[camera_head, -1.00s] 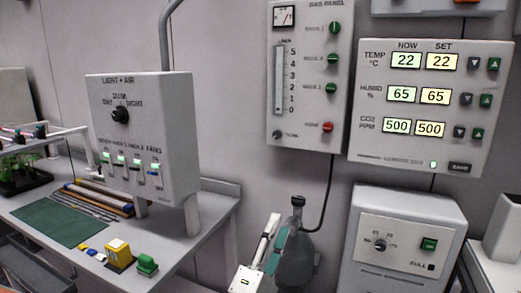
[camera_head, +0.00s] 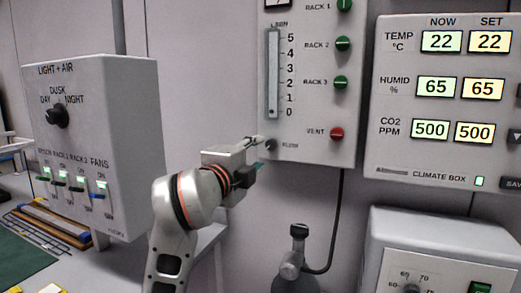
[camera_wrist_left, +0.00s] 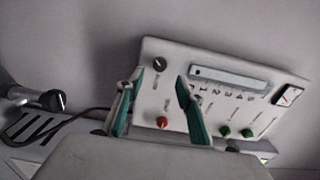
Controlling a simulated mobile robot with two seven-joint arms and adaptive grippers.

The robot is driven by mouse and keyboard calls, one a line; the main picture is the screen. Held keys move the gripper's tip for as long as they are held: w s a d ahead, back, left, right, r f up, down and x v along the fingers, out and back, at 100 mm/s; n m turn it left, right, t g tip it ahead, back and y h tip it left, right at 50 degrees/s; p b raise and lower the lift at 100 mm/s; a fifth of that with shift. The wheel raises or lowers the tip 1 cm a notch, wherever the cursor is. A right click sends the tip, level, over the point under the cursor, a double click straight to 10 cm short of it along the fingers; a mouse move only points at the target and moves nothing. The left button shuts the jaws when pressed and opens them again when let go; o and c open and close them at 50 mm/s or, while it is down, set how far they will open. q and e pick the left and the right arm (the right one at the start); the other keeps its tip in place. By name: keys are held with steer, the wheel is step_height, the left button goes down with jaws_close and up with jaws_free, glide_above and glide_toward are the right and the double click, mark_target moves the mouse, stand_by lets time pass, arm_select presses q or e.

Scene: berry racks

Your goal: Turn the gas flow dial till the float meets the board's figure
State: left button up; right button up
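The gas panel (camera_head: 312,120) hangs on the wall, with a 0 to 5 scale beside an upright flow tube (camera_head: 273,72). A small dark flow dial (camera_head: 271,145) sits at the panel's lower left corner. My left gripper (camera_head: 259,152) is just left of the dial. In the left wrist view, the fingers of the left gripper (camera_wrist_left: 160,80) are spread, and the dial (camera_wrist_left: 159,64) shows beyond the gap between the tips. I cannot tell if they touch it. My right gripper is not in view, nor is any board with a figure.
Green rack knobs (camera_head: 342,45) and a red vent knob (camera_head: 337,133) are on the same panel. The climate box (camera_head: 450,110) is to the right. The light and air box (camera_head: 95,140) stands at left. A black hose (camera_head: 339,215) hangs below the gas panel.

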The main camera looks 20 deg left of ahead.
mark_target(270, 145)
arm_select(q)
steer(key=w, duration=0.3)
steer(key=w+b, duration=0.1)
steer(key=w, duration=0.3)
steer(key=shift+w+d, duration=0.2)
steer(key=shift+w, duration=0.05)
jaws_close()
steer(key=shift+r+m, duration=0.1)
steer(key=shift+m, duration=0.2)
